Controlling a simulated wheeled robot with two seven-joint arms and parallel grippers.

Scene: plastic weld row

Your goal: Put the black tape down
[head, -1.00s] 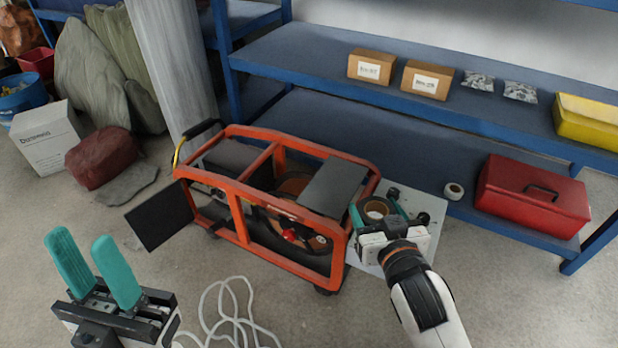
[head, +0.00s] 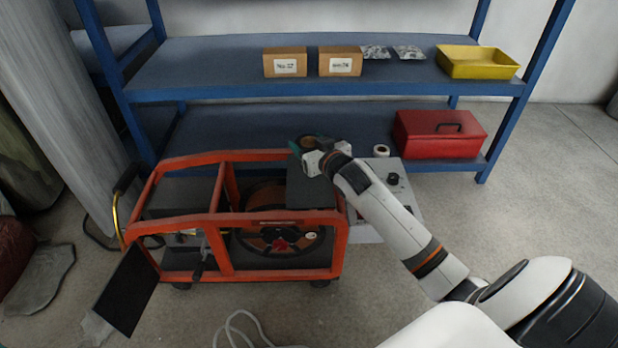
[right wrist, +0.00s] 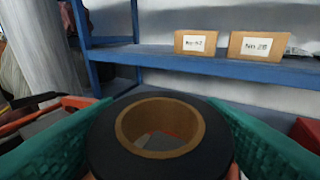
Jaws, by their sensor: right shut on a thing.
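The black tape (right wrist: 107,142) is a roll with a brown cardboard core. It fills the middle of the right wrist view, between the two teal fingers of my right gripper (right wrist: 160,142), which is shut on it. In the head view my right gripper (head: 312,148) holds the tape (head: 318,141) at the back right of the orange-framed machine (head: 232,217), near its dark top plate. I cannot tell whether the tape touches anything below. My left gripper is out of the head view.
Blue shelving (head: 290,102) stands behind the machine. A grey panel with knobs (head: 398,185) is right of the machine. The lower shelf has bare room.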

